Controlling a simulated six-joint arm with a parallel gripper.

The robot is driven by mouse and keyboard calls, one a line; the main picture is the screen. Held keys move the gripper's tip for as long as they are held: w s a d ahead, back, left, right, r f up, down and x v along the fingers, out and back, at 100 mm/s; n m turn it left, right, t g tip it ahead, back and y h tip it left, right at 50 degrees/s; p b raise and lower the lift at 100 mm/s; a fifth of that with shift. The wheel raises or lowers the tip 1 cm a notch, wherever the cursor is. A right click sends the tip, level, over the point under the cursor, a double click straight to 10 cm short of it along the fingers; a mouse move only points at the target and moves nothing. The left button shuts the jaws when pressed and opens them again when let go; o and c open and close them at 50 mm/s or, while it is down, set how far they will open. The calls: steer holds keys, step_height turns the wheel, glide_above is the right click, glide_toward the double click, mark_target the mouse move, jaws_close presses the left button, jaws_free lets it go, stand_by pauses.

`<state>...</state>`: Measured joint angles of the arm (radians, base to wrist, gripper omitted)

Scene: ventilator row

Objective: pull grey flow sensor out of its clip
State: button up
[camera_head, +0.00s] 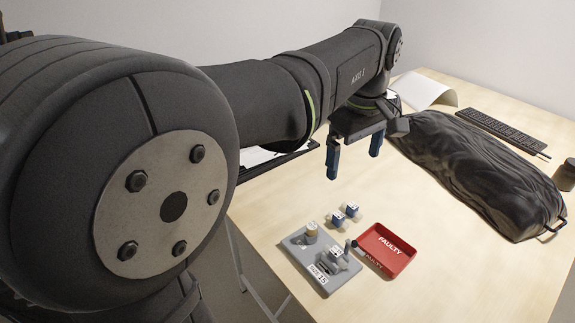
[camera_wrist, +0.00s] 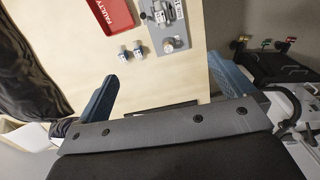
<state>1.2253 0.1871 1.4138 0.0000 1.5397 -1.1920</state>
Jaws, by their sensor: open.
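A small grey station plate (camera_head: 298,247) with a "15" label lies on the table; it also shows at the top of the wrist view (camera_wrist: 181,42). On it, a small grey and white part (camera_head: 334,255), apparently the flow sensor in its clip, sits near the front right. The clip's grip on it is too small to make out. A short cylinder with a tan top (camera_head: 311,231) stands on the plate's back left. My gripper (camera_head: 355,155) is open and empty, its blue fingers well above the table behind the plate. The fingers frame bare table in the wrist view (camera_wrist: 162,70).
Two small blue-and-white parts (camera_head: 345,212) lie loose behind the plate. A red tray marked FAULTY (camera_head: 394,264) is right of the plate. A black draped bundle (camera_head: 470,170), a keyboard (camera_head: 503,130) and a dark cup (camera_head: 566,174) are farther right. Front right table is clear.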

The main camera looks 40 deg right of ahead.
step_height(320, 180, down, 8)
steer(key=m, duration=1.8)
glide_toward(337, 252)
step_height(337, 252, down, 11)
steer(key=shift+w+r, duration=0.1)
steer(key=shift+r, duration=0.1)
steer(key=c, duration=1.1)
steer(key=shift+o, duration=0.2)
steer(key=shift+r, duration=0.15)
steer(key=shift+r, duration=1.95)
